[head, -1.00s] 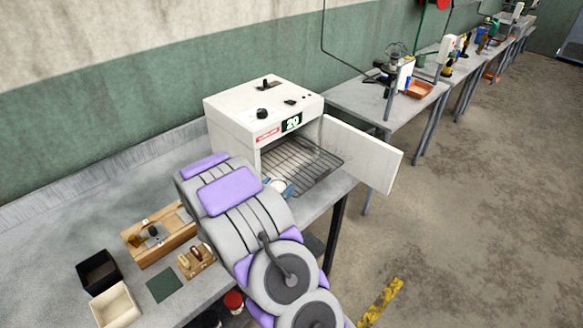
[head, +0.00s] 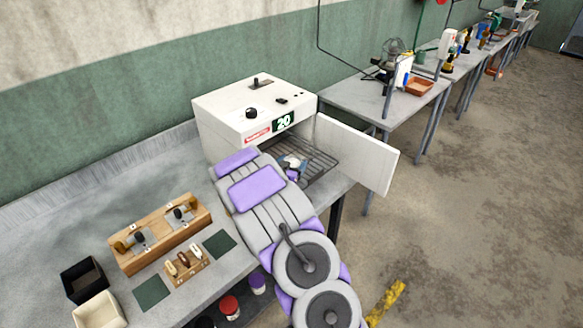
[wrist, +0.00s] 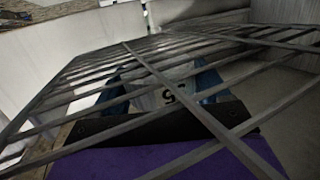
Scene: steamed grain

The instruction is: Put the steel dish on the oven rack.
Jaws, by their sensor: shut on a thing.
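The oven (head: 222,128) is white, with its door (head: 354,155) open to the right. Its dark wire rack (head: 322,160) extends out of the opening. My gripper (head: 293,164) is at the rack, just in front of the oven mouth, and my arm partly hides it. Rack bars (wrist: 85,88) cross in front of the fingers and dish. I cannot tell whether the dish touches the rack.
On the bench left of my arm are a wooden stand (head: 163,240), a small wooden holder (head: 186,263), dark green mats (head: 151,292), a black box (head: 83,281) and a cream box (head: 100,312). The open door bounds the space right of the rack.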

